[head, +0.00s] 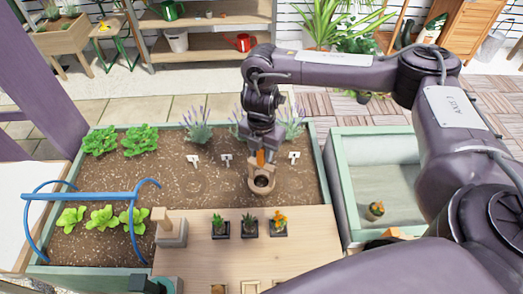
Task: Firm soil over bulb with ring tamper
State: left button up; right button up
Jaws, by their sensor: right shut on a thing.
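My right gripper (262,150) points down over the planting bed and is shut on the ring tamper (262,188), a tan wooden ring with an orange part at the jaws. The ring is at or just above the brown soil (215,180), near the bed's front edge; I cannot tell whether it touches. Dark soil shows through its opening. No bulb can be seen. Faint round marks show in the soil to the left of the ring. My left gripper is not in view.
Three small potted plants (249,227) and a block with a wooden knob (170,230) stand on the wooden board (200,258) in front. White markers (294,157) and lavender (196,130) are close behind. A blue hoop frame (90,196) stands left; a green-edged sand box (375,150) is right.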

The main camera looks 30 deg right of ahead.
jog(key=shift+f, duration=0.55)
dwell(0.7)
jog(key=shift+s+f, duration=0.1)
dwell(0.8)
notch_tip(320, 180, up, 10)
jog(key=p, duration=0.9)
dwell(0.5)
